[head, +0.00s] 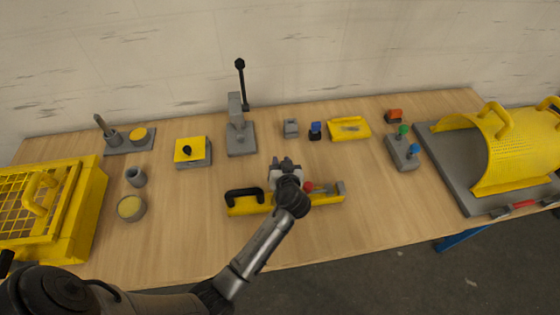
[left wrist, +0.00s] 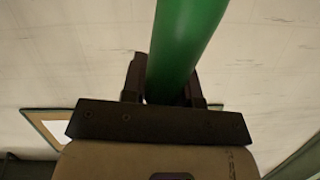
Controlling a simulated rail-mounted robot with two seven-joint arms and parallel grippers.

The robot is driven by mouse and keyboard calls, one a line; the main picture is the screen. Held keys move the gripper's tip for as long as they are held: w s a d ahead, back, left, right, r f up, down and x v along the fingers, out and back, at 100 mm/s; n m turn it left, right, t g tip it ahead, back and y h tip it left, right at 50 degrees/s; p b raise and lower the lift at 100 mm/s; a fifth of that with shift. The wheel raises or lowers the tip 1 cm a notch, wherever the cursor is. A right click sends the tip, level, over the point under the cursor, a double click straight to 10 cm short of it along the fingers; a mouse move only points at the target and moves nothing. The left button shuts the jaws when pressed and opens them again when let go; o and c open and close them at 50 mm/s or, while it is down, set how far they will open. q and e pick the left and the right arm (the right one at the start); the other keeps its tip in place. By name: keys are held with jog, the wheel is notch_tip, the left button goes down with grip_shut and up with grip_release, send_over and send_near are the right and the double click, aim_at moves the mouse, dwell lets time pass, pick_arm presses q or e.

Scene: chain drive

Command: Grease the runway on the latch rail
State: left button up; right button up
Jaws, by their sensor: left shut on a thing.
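My left gripper (head: 284,166) is over the middle of a long yellow bar (head: 243,205) with a black handle, a red knob and a grey end block, which looks like the latch rail. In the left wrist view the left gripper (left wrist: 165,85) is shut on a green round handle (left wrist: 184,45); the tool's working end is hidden. In the head view the arm covers the bar's middle, and I cannot tell whether the tool touches it. A round pot (head: 131,208) with yellowish filling, perhaps grease, stands at the left. My right gripper is not in view.
A yellow cage box (head: 75,215) stands at the left and a yellow perforated guard (head: 520,150) at the right. Behind the bar are a grey lever press (head: 240,138), small blocks and a yellow tray (head: 349,128). The wood right of the bar is clear.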

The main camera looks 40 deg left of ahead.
pick_arm(q)
jog(key=shift+s+d+r+p, duration=0.15)
jog(key=shift+r+p, duration=0.15)
jog(key=shift+r, duration=0.2)
jog(key=shift+s+d+r+p, duration=0.1)
jog(key=shift+r+p, duration=0.15)
jog(key=shift+r, duration=0.25)
jog(key=shift+w+a+r+p, duration=0.15)
jog(key=shift+r+p, duration=0.25)
jog(key=shift+r, duration=0.2)
jog(key=shift+w+a+r+p, duration=0.1)
jog(key=shift+r+p, duration=0.3)
jog(key=shift+r, duration=0.15)
jog(key=shift+s+d+r+p, duration=0.1)
jog(key=shift+r+p, duration=0.45)
jog(key=shift+r, duration=0.15)
jog(key=shift+r+p, duration=0.75)
jog(key=shift+r, duration=0.4)
jog(key=shift+f, duration=0.1)
jog(key=shift+f+b, duration=0.45)
jog(key=shift+b, duration=0.15)
